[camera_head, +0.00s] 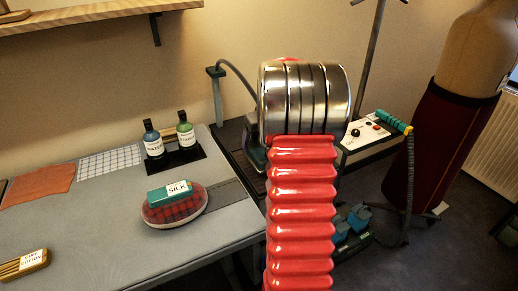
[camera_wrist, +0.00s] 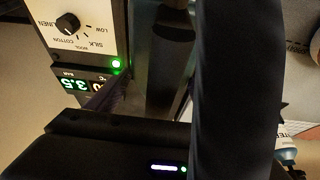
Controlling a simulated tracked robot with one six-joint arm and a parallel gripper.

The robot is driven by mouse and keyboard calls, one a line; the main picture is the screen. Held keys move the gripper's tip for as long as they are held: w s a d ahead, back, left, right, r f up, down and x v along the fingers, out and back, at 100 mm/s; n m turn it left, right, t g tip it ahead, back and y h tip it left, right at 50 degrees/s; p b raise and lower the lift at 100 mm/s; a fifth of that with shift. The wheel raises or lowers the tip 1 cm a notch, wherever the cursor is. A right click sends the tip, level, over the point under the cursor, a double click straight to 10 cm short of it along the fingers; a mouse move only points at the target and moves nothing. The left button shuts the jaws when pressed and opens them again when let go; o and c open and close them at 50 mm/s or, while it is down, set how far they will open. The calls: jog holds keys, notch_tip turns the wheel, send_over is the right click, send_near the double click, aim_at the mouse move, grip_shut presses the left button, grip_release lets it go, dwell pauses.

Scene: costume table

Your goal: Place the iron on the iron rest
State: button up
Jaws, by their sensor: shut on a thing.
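The iron (camera_head: 254,147) shows only in part in the head view, as a dark grey-green shape at the left edge of my metal wrist. A grey cord (camera_head: 238,72) arches from a post to it. My gripper is hidden behind my red arm and metal wrist in the head view. My gripper is shut on the iron, but the contact is not clear. The iron rest cannot be made out for certain; a dark slatted surface (camera_head: 236,139) lies beyond the table's right end.
The grey table (camera_head: 90,240) holds two bottles (camera_head: 170,138), a tartan cushion (camera_head: 174,207) with a green SILK block (camera_head: 170,193), and a wooden COTTON block (camera_head: 22,263). A dress form (camera_head: 455,120) stands right. A dial panel (camera_wrist: 75,28) is close in the wrist view.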

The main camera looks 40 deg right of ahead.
jog(key=shift+f, duration=2.05)
jog(key=o, duration=1.9)
jog(key=shift+f, duration=0.15)
jog(key=shift+o, duration=0.2)
jog(key=v, duration=1.2)
jog(key=shift+a, duration=0.15)
